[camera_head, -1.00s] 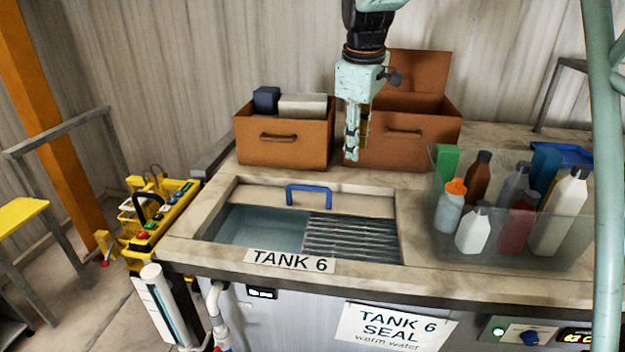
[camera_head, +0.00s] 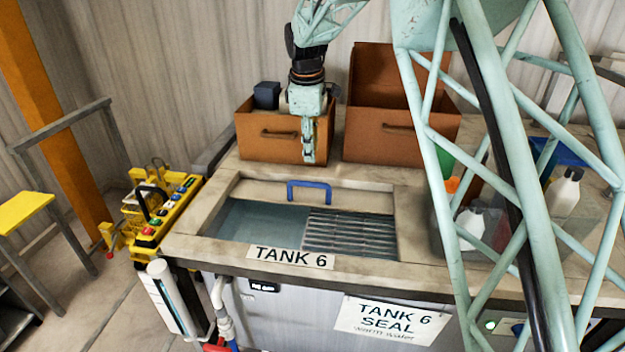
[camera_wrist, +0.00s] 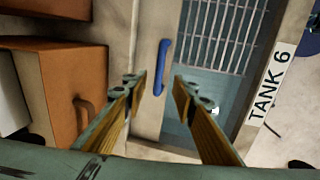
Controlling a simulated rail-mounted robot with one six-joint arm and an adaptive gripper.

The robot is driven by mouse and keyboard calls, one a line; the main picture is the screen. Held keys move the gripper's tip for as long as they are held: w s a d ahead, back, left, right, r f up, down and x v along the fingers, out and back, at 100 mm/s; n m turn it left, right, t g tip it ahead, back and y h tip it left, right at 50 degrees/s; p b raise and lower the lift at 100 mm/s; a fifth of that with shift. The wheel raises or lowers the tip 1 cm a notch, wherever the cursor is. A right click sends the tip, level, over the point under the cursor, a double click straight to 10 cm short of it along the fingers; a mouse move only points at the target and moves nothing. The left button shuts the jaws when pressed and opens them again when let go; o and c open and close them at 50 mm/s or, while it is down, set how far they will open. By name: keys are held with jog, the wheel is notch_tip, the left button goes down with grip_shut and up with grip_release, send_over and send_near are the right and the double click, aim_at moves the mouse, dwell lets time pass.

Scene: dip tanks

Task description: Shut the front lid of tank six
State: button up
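Tank six (camera_head: 205,243) is open at the front, with water (camera_head: 258,222) and a ribbed metal rack (camera_head: 350,233) showing inside. Its lid (camera_head: 365,197) is a pale panel along the back of the opening. A blue bar handle (camera_head: 309,184) stands on the lid; it also shows in the wrist view (camera_wrist: 162,66). My gripper (camera_head: 309,156) points down just behind and above the handle. In the wrist view my gripper (camera_wrist: 160,84) is open, its fingers apart and empty, with the handle beyond the gap between them.
Two brown boxes (camera_head: 270,148) (camera_head: 385,148) stand behind the tank, the left one close to my gripper. A clear bin of bottles (camera_head: 437,235) stands at the right, partly hidden by my lattice arm. A yellow caddy (camera_head: 165,215) hangs at the left end.

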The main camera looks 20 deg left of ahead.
aim_at(312, 183)
jog(key=shift+f, duration=0.1)
dwell(0.3)
jog(key=shift+w+a+f+p, duration=0.1)
jog(key=shift+w+f, duration=0.35)
jog(key=shift+f, duration=1.8)
jog(key=shift+w+a+f+p, duration=0.1)
jog(key=shift+w+f, duration=0.35)
jog(key=shift+f, duration=1.75)
jog(key=shift+w+f+p, duration=0.1)
jog(key=shift+w+f, duration=0.35)
jog(key=shift+f, duration=1.8)
jog(key=shift+c, duration=0.5)
grip_shut()
